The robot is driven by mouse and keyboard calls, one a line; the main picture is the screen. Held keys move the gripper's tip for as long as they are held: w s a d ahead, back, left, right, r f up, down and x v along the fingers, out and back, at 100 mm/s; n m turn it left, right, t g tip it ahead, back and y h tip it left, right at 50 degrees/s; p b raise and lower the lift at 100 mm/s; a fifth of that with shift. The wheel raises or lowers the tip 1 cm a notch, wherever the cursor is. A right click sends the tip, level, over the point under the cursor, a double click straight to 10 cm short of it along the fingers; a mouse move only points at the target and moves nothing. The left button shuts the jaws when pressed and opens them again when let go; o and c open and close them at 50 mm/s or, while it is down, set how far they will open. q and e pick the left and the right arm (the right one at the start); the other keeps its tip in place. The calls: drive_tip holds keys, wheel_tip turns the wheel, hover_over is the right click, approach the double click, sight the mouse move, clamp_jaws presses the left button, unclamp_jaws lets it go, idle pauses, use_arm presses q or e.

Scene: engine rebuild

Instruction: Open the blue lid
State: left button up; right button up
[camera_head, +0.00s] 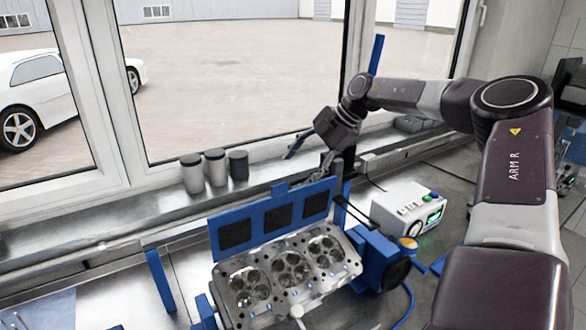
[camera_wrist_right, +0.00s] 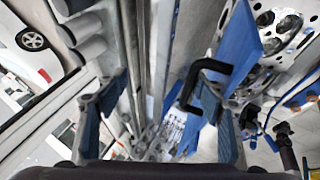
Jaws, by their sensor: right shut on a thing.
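The blue lid (camera_head: 275,216), a long panel with dark square insets, stands raised and steeply tilted along the back edge of the metal cylinder head (camera_head: 285,275). The cylinder head's chambers lie uncovered in front of it. My right gripper (camera_head: 305,178) reaches down from the window side to the lid's upper edge. In the right wrist view, the lid (camera_wrist_right: 242,45) shows as a blue plate with a black handle (camera_wrist_right: 212,70) by one finger of my right gripper (camera_wrist_right: 158,98). The gripper is shut on the lid, apparently at this handle; the exact contact is unclear. My left gripper is out of view.
A white device with a green screen (camera_head: 408,208) stands right of the cylinder head, beside a blue unit with a dark round face (camera_head: 385,262). Several grey canisters (camera_head: 214,166) stand on the window sill behind. The bench left of the fixture has some clear room.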

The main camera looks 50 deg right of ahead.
drive_tip(key=shift+t+h, duration=0.4)
drive_tip(key=shift+t, duration=0.1)
drive_tip(key=r, duration=0.1)
drive_tip(key=w+d+r, duration=0.1)
drive_tip(key=d+r, duration=0.1)
drive_tip(key=shift+w+r, duration=0.35)
drive_tip(key=shift+s+d+r, duration=0.1)
drive_tip(key=shift+s+r, duration=0.15)
drive_tip(key=shift+r, duration=0.15)
drive_tip(key=shift+g+y, duration=0.3)
drive_tip(key=shift+g, duration=0.1)
drive_tip(key=s+r, duration=0.1)
drive_tip(key=s, duration=0.1)
drive_tip(key=s+d+r, duration=0.1)
drive_tip(key=s+r, duration=0.1)
drive_tip(key=s+d+r, duration=0.1)
drive_tip(key=s, duration=0.1)
drive_tip(key=shift+s+r, duration=0.4)
drive_tip(key=c, duration=0.7)
drive_tip(key=shift+s+a+r, duration=0.15)
drive_tip(key=shift+s+r, duration=0.1)
drive_tip(key=shift+s, duration=0.05)
drive_tip(key=shift+c, duration=0.2)
drive_tip(key=shift+w+a, duration=0.15)
drive_tip(key=shift+f, duration=0.1)
